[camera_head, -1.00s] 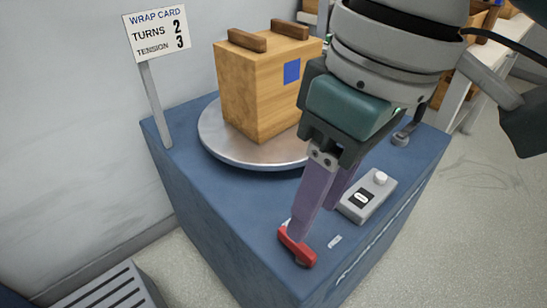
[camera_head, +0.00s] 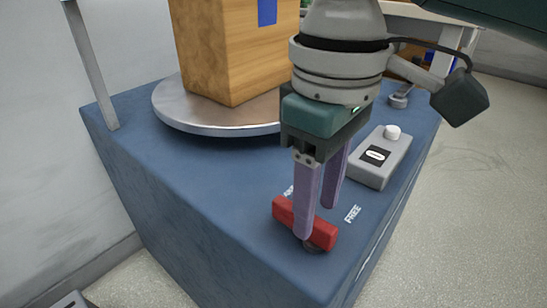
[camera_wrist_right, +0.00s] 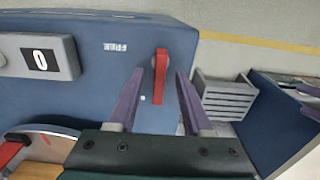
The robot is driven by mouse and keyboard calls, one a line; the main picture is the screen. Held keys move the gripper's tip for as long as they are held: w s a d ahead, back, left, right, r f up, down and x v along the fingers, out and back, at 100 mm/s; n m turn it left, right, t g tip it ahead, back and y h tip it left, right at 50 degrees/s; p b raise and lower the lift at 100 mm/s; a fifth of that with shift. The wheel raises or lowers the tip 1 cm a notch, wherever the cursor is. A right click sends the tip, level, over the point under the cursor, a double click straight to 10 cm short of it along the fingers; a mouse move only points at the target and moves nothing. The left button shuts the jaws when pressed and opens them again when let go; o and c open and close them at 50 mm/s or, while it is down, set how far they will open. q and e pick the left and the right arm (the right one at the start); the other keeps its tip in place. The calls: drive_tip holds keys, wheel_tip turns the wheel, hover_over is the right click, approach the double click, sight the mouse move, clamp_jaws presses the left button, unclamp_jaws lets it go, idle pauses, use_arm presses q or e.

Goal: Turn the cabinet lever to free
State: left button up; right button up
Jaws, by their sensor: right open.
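The red lever (camera_head: 289,211) sits on the blue cabinet top (camera_head: 215,185) near its front corner. Its pivot is at the lower right end, and its other end points up-left toward a label mostly hidden by my finger. The FREE label (camera_head: 353,213) is to the right of the lever. My right gripper (camera_head: 316,222) points down at the lever with its fingers apart.
A grey box with a white knob (camera_head: 380,157) stands behind the lever to the right. A metal turntable (camera_head: 215,120) carries a wooden box (camera_head: 225,55). A sign post (camera_head: 92,70) stands at the left corner. A slatted grey crate (camera_wrist_right: 222,98) shows in the wrist view.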

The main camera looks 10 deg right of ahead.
wheel_tip(320, 180, down, 2)
drive_tip(key=shift+f+b, duration=0.1)
drive_tip(key=shift+b, duration=0.2)
drive_tip(key=shift+c, duration=0.2)
clamp_jaws()
idle(0.3)
